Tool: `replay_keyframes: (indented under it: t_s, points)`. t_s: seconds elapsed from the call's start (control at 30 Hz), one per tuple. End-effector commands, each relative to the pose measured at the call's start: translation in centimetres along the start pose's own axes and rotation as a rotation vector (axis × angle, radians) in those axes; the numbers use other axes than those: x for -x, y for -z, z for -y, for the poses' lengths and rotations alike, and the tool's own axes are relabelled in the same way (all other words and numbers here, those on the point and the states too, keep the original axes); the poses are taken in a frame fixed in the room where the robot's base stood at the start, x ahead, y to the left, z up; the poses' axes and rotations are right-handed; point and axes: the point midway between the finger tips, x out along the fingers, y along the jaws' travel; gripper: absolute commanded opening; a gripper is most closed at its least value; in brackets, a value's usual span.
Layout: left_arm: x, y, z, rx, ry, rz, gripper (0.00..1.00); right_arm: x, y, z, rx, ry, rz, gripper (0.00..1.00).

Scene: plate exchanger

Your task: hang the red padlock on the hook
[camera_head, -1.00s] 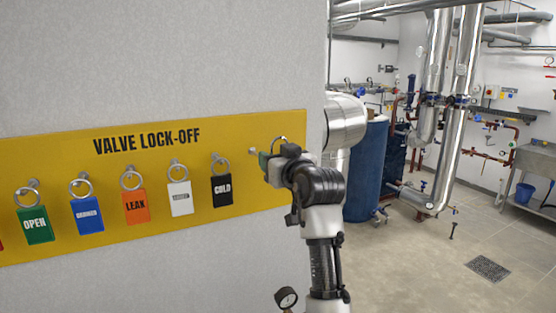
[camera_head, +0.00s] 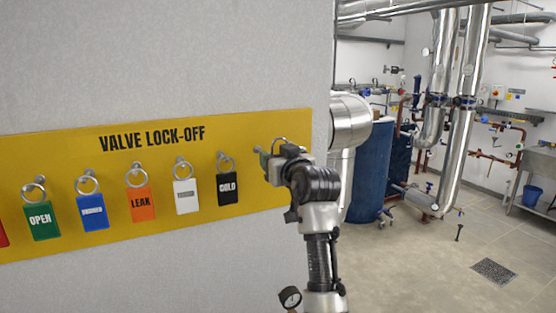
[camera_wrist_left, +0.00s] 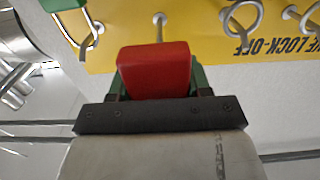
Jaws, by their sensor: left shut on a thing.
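My left gripper (camera_head: 267,163) is in front of the right end of the yellow board. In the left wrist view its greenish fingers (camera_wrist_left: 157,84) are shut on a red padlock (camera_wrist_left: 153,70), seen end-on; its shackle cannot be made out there. In the head view the gripper hides the red body. A bare hook (camera_wrist_left: 160,20) sticks out of the board just beyond the padlock in the wrist view; its tip (camera_head: 257,149) shows left of the gripper in the head view. I see no contact between padlock and hook. My right gripper is not in view.
The yellow board (camera_head: 150,160) carries several hung padlocks on its hooks, including black (camera_head: 228,189), white (camera_head: 186,197) and orange (camera_head: 142,205). A green-tagged one (camera_wrist_left: 63,4) hangs beside the bare hook. Pipes and blue tanks (camera_head: 368,170) stand beyond the wall's right edge.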

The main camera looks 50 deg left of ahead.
Motion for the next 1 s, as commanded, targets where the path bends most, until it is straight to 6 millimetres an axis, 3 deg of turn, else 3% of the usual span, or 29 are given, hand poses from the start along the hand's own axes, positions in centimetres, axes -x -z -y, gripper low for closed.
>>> replay_keyframes:
  t_s: [1.0]
  points:
    - [-2.8,-1.3,0.0,-0.001,0.001,-0.001,0.23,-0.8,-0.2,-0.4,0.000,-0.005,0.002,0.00]
